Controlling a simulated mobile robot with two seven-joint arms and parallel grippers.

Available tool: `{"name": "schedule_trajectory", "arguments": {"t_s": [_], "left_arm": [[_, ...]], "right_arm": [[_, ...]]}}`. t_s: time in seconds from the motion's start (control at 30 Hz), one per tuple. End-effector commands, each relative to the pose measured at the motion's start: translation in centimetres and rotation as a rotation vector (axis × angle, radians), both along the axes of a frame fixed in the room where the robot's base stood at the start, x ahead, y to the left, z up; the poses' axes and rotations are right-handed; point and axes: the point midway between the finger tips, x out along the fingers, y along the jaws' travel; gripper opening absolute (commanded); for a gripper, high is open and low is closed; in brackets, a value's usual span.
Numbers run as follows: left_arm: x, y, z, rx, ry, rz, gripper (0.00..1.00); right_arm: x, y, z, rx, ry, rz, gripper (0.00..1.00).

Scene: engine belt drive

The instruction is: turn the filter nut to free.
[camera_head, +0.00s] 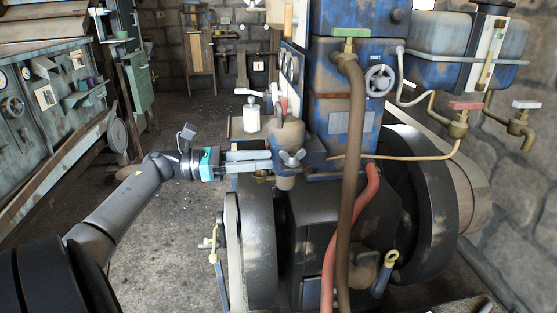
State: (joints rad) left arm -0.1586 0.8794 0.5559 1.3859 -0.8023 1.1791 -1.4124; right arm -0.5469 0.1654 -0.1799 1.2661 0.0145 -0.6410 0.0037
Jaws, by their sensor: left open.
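The filter nut (291,158) is a pale metal wing nut on the side of the filter body (290,137), which is a rusty brown and blue housing on the engine. Its wings spread up to the left and right. My left gripper (269,161) reaches in from the left, with its two pale fingers parallel, one above the other, and a gap between them. It is open, and its fingertips end just left of the nut. I cannot tell whether they touch the filter body. My right gripper is not in view.
A brown hose (352,200) and a red hose (341,235) run down the engine front, right of the nut. Large dark flywheels (258,240) flank the engine. A white bottle (251,116) stands behind my gripper. The floor to the left is mostly clear.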

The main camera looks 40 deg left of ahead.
Motion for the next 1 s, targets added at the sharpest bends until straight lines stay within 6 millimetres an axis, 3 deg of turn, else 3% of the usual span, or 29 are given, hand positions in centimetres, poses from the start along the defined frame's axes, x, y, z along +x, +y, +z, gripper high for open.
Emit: {"name": "schedule_trajectory", "arguments": {"t_s": [0.03, 0.3, 0.67, 1.0], "left_arm": [[0.8, -0.6, -0.6, 0.001, -0.002, -0.002, 0.41], [3.1, -2.5, -0.6, -0.001, 0.001, 0.0, 0.41], [3.4, -2.7, -0.6, -0.001, 0.002, 0.001, 0.41], [3.4, -2.7, -0.5, -0.001, 0.001, 0.003, 0.03]], "right_arm": [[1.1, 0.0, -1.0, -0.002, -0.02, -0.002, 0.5], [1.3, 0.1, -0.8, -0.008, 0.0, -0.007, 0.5], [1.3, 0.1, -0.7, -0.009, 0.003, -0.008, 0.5], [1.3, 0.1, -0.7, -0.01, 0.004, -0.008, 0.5]]}}
